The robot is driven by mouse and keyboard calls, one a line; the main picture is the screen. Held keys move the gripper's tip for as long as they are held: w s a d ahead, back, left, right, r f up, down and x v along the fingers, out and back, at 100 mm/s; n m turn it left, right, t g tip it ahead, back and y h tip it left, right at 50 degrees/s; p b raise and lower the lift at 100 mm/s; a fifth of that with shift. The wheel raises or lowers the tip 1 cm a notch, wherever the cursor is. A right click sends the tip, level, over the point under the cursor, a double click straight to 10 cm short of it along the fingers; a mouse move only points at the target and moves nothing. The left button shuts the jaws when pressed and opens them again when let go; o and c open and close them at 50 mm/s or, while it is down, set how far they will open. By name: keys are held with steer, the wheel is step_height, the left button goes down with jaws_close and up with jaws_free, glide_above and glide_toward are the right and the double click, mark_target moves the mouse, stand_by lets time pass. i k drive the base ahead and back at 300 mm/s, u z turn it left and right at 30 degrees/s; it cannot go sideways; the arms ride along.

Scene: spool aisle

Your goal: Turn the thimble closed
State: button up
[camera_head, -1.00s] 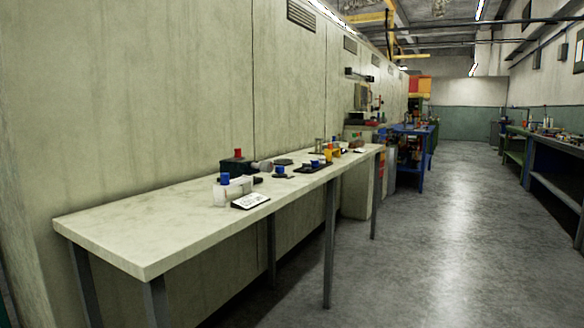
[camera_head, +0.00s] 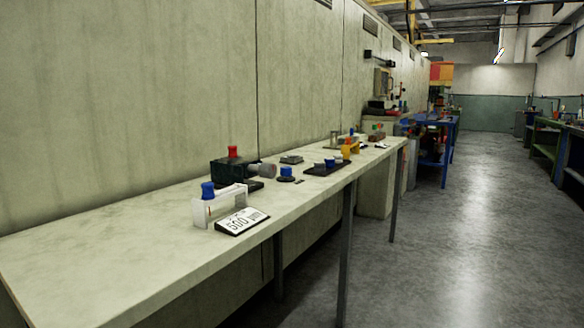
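A dark block (camera_head: 228,167) with a red knob (camera_head: 233,151) on top sits on the pale bench. A grey round cylinder (camera_head: 266,170), which looks like the thimble, sticks out to the right of the block. Whether it is open or closed I cannot tell at this size. In front stands a white bracket (camera_head: 200,212) with a blue knob (camera_head: 208,190) on its left end. A white card (camera_head: 243,221) with black print leans next to the bracket. My gripper is not in view.
The long bench (camera_head: 90,255) has a bare left half. A small blue-topped piece (camera_head: 286,173), a dark tray (camera_head: 322,169) and a yellow piece (camera_head: 347,150) stand farther along. The wall runs behind; open floor (camera_head: 450,230) lies right.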

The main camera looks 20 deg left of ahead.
mark_target(265, 170)
steer(key=u, duration=0.25)
steer(key=i, duration=0.6)
steer(key=u, duration=0.55)
